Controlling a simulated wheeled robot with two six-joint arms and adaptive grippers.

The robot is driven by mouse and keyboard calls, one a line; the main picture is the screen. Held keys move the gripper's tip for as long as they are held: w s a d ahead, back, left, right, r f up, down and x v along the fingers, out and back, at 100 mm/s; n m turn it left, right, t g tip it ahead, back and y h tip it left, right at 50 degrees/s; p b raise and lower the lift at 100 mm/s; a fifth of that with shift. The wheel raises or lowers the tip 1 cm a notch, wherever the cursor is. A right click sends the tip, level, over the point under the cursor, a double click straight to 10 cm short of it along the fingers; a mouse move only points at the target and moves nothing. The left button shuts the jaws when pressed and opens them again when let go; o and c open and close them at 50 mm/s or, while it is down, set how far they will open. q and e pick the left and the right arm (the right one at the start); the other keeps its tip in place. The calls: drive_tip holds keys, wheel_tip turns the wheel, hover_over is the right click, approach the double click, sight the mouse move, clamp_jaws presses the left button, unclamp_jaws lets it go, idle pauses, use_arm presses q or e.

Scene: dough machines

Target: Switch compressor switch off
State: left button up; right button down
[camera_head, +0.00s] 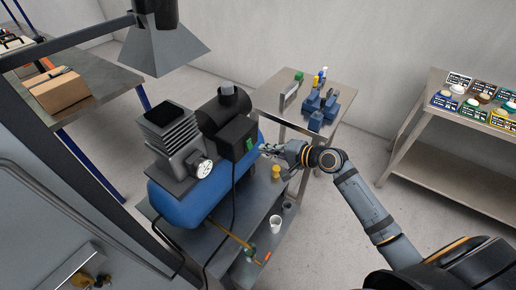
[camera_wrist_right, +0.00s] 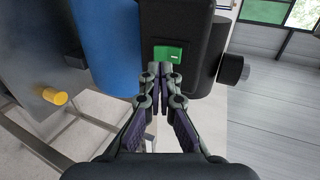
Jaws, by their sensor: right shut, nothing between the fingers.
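The blue compressor (camera_head: 190,203) stands on a grey metal table, with its motor and black housings on top. The compressor switch (camera_head: 249,144) is a small green panel on the black box at the tank's right end. In the right wrist view the green switch (camera_wrist_right: 167,54) has a small white mark and sits on a dark box. My right gripper (camera_head: 265,149) is shut and empty, close to the switch. In the wrist view its fingertips (camera_wrist_right: 157,70) lie just below the green panel; I cannot tell whether they touch it. My left gripper is not in view.
A small table (camera_head: 335,92) behind holds blue parts and small bottles. A table (camera_head: 440,145) at the right carries bowls on coloured cards. A white cup (camera_head: 275,224) stands below the compressor. A cardboard box (camera_head: 60,92) lies at the left. A grey hood hangs above.

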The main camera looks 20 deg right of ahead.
sight(251, 147)
drive_tip(key=shift+p+x, duration=0.4)
drive_tip(key=shift+x, duration=1.55)
drive_tip(key=b, duration=0.2)
drive_tip(key=t+y+b, duration=0.1)
drive_tip(key=b, duration=0.2)
drive_tip(key=shift+w+a+f, duration=0.15)
drive_tip(key=shift+w+f, duration=0.05)
drive_tip(key=shift+f, duration=0.15)
